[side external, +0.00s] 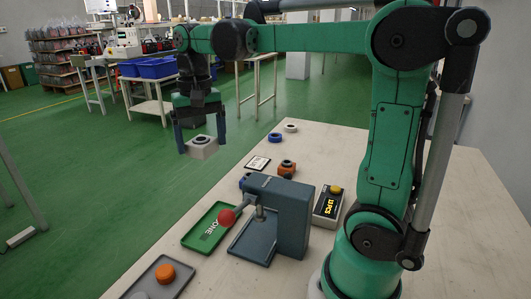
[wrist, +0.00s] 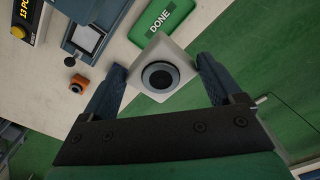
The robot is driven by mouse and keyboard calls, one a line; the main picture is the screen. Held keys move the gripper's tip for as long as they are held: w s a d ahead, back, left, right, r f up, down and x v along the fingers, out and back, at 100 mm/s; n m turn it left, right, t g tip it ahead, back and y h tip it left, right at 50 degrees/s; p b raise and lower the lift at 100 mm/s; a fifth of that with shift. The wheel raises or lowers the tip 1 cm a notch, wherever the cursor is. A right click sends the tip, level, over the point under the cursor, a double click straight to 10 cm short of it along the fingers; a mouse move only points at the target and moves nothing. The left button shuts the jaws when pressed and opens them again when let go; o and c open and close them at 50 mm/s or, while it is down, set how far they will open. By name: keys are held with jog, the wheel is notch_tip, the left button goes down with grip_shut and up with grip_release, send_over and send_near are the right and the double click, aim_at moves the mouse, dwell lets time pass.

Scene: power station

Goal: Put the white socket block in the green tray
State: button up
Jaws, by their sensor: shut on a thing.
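The white socket block (side external: 203,148), a pale square with a dark round socket on top, is held between the fingers of my gripper (side external: 200,138). In the wrist view the socket block (wrist: 150,62) sits between the two blue-grey fingertips of my gripper (wrist: 158,80). The block is in the air, past the table's left edge in the side view. The green tray (side external: 209,227), marked DONE, lies on the table below and in front of the block. The green tray (wrist: 160,20) also shows in the wrist view, just beyond the block and partly cut off.
A blue-grey press with a red-knobbed lever (side external: 285,208) stands right beside the green tray. A grey tray with an orange round part (side external: 165,273) lies at the front.

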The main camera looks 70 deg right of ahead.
aim_at(214, 227)
notch_tip(214, 227, down, 18)
jog(key=shift+f, duration=0.15)
dwell(0.3)
jog(key=o, duration=1.2)
jog(key=shift+f, duration=0.15)
jog(key=shift+c, duration=0.2)
notch_tip(214, 227, up, 12)
jog(key=s+a+n+t, duration=0.5)
jog(key=a+n+t, duration=0.2)
jog(key=shift+r+n, duration=0.25)
jog(key=shift+n, duration=0.15)
jog(key=shift+a, duration=0.1)
